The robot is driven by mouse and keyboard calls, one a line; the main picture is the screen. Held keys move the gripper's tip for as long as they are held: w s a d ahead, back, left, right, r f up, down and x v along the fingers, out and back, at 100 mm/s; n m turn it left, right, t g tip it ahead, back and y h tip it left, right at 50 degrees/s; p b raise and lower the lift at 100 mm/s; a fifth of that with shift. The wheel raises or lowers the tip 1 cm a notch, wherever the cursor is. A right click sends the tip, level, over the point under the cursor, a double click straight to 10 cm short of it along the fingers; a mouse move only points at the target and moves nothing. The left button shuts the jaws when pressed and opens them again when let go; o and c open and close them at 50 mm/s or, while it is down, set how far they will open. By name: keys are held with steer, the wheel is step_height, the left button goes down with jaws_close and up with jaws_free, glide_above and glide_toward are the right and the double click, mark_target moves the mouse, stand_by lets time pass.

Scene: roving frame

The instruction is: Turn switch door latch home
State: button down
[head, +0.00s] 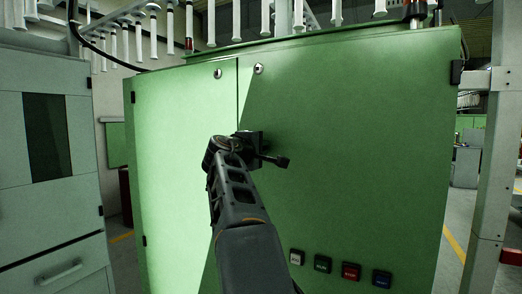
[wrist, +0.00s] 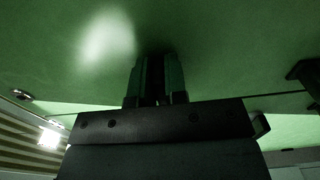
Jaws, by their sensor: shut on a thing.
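The switch cabinet (head: 350,150) is green with two doors, and a seam runs down between them. A dark latch lever (head: 277,160) sticks out to the right just beside the seam at mid height. My gripper (head: 258,147) is at the latch, and my own arm and wrist hide part of it from the head view. In the wrist view my gripper (wrist: 158,68) has its two fingers close together against the green door face, with something dark between them. The gripped part of the latch is mostly hidden by the fingers, so its exact angle cannot be told.
Four-sided push buttons, including a red one (head: 351,271), sit low on the right door. Round locks (head: 258,69) sit near the doors' top. A grey cabinet (head: 50,160) stands left and a pale post (head: 490,150) right. White insulators hang above.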

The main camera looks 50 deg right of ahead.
stand_by(0.3)
steer(key=c, duration=1.1)
jaws_free()
steer(key=shift+c, duration=0.2)
steer(key=b+v, duration=0.2)
steer(key=v, duration=1.1)
steer(key=shift+a, duration=0.4)
